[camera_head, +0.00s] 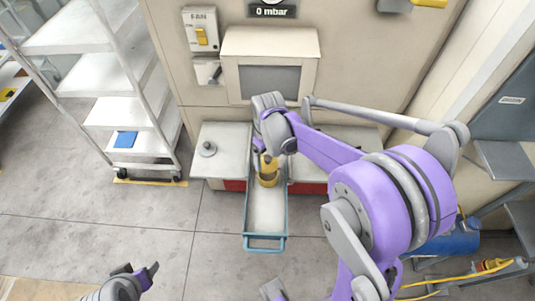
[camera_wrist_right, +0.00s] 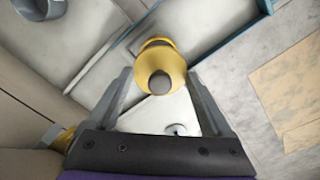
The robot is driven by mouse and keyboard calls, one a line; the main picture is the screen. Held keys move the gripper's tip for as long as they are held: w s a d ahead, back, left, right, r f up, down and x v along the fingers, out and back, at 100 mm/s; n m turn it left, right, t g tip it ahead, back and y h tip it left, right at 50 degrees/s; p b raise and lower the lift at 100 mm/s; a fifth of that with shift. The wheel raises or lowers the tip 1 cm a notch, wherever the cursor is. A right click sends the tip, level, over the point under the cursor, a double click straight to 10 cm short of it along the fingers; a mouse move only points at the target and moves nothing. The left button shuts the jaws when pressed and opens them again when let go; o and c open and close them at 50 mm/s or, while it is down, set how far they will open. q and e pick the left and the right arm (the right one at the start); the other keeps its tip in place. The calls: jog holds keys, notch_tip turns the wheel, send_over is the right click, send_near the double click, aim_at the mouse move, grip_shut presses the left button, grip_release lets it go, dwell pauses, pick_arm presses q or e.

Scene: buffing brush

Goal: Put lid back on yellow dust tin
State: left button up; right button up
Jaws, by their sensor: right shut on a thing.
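The yellow dust tin (camera_head: 268,180) stands in a long pale tray with a blue handle (camera_head: 265,238). My right gripper (camera_head: 268,152) is directly above the tin. In the right wrist view, its two fingers (camera_wrist_right: 158,76) are shut on the sides of the yellow lid (camera_wrist_right: 160,63), which has a grey knob facing the camera. Part of the tin (camera_wrist_right: 157,42) shows just beyond the lid. I cannot tell whether the lid touches the tin's rim. My left gripper (camera_head: 137,270) is low at the left, empty, with its fingers apart.
A grey round piece with a knob (camera_head: 207,149) lies on the white surface left of the tray. A cabinet with a dark window (camera_head: 269,79) rises behind. A white shelf cart (camera_head: 125,112) stands at the left.

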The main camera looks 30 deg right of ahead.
aim_at(268, 167)
jog(key=shift+w+f+b, duration=0.1)
jog(key=shift+f+b, duration=1.5)
jog(key=shift+f, duration=1.05)
jog(key=shift+f, duration=0.1)
dwell(0.5)
jog(key=o, duration=1.1)
jog(key=shift+r+p, duration=2)
jog(key=shift+r, duration=1.55)
